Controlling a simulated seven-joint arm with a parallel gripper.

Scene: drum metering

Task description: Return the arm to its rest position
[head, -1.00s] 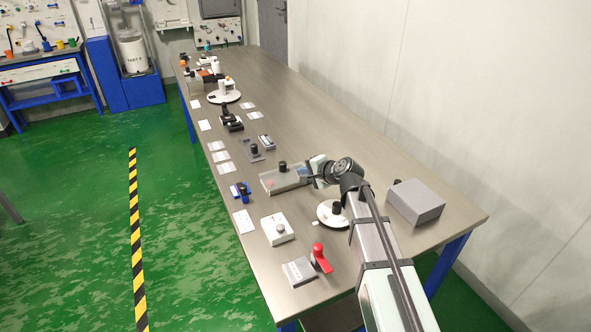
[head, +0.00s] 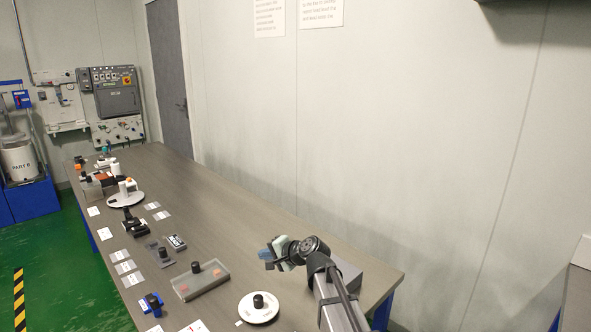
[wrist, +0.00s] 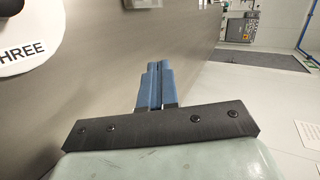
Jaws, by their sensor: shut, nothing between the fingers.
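My gripper (head: 268,256) is raised over the right part of the long workbench (head: 240,230), in front of the pale wall. In the wrist view its two blue fingers (wrist: 154,86) lie side by side, shut with nothing between them. The bench top shows tilted in that view, apart from the fingers. My arm comes in from the bottom of the head view and hides part of a grey box (head: 348,272).
A white round dial (head: 248,312) with a black knob and a clear block (head: 190,285) with a black knob stand left of my arm. The white disc marked THREE (wrist: 20,45) shows at the wrist view's upper left. The bench's back strip is clear.

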